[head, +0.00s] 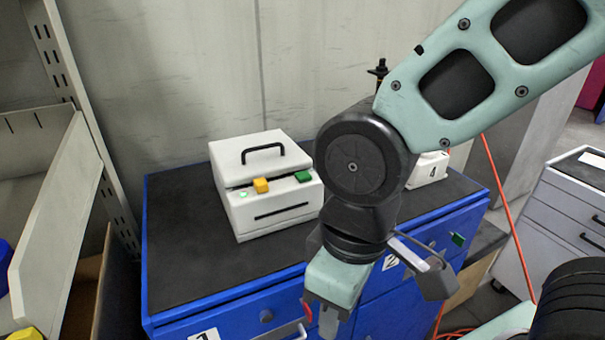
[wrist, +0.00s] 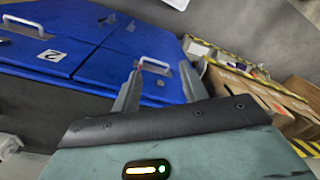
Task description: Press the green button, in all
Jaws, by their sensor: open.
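A white box (head: 245,211) with a black lid handle stands on the dark top of a blue cabinet in the head view. A green button (head: 303,176) sits at the right of its front upper edge, with a yellow-orange button (head: 261,185) to its left. A small green light (head: 243,194) glows on the box front. My gripper (head: 318,315) is open and points down, in front of the cabinet, below and apart from the box. The wrist view shows my gripper (wrist: 162,72) open with nothing between its fingers; the box is not seen there.
The blue cabinet (head: 225,319) has numbered fronts and metal handles close to my gripper. A white container marked 4 (head: 430,168) stands behind my arm. A shelf (head: 45,200) is at the left. The wrist view shows cardboard boxes (wrist: 245,92) at the right.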

